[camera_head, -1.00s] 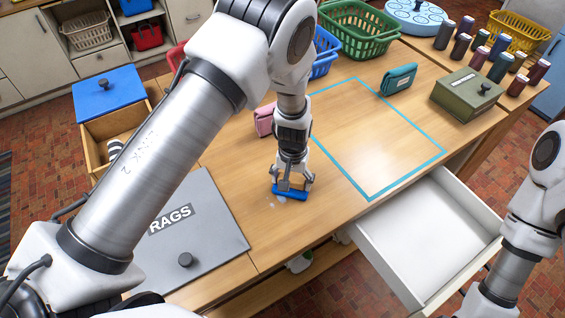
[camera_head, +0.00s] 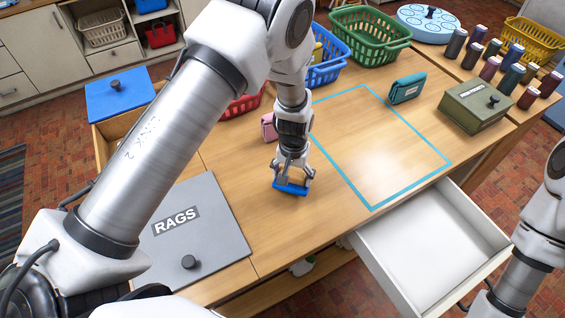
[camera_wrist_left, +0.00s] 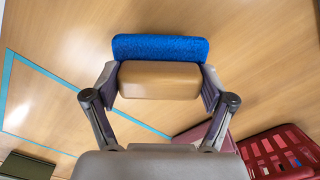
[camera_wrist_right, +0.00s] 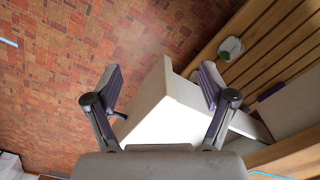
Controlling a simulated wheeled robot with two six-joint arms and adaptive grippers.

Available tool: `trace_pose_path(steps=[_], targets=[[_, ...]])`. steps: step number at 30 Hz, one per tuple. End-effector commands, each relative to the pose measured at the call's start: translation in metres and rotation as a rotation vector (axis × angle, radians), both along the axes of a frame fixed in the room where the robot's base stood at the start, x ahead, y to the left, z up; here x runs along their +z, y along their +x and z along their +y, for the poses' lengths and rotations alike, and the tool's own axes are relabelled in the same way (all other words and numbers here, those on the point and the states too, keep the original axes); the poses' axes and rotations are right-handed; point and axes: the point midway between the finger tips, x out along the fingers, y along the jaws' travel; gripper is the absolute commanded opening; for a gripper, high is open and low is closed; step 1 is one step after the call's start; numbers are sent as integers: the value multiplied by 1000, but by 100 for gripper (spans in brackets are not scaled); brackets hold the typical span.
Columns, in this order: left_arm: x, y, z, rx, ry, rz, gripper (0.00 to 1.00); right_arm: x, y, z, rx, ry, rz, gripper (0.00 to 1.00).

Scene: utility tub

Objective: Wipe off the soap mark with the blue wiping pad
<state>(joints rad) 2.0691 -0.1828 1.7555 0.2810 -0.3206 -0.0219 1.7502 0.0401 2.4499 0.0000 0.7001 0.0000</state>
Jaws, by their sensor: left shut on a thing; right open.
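The blue wiping pad (camera_head: 291,189) is at the tabletop near its front edge, in the head view. My left gripper (camera_head: 293,177) is shut on it from above. In the left wrist view the pad (camera_wrist_left: 160,47) shows a blue face on a tan block, with a finger on each side. I see no soap mark on the bare wood around the pad; the surface under the pad is hidden. My right gripper (camera_wrist_right: 160,85) is open and empty in the right wrist view, over the open white drawer (camera_wrist_right: 180,112).
A grey RAGS lid (camera_head: 205,240) lies left of the pad. A pink item (camera_head: 268,127) and the red basket (camera_head: 240,107) stand behind it. A teal pouch (camera_head: 407,88) and green box (camera_head: 475,105) are to the right. The teal-outlined area (camera_head: 375,150) is clear.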

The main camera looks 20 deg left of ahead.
Motion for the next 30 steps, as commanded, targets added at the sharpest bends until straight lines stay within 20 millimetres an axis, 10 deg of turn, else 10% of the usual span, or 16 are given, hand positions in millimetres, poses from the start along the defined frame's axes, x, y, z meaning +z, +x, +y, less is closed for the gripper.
trace_pose_path(steps=[15,30], targets=[[48,0,7,1,0,-2,50,37,0,0,0,0,0,83],[50,0,8,1,0,-1,50,38,0,0,0,0,0,83]])
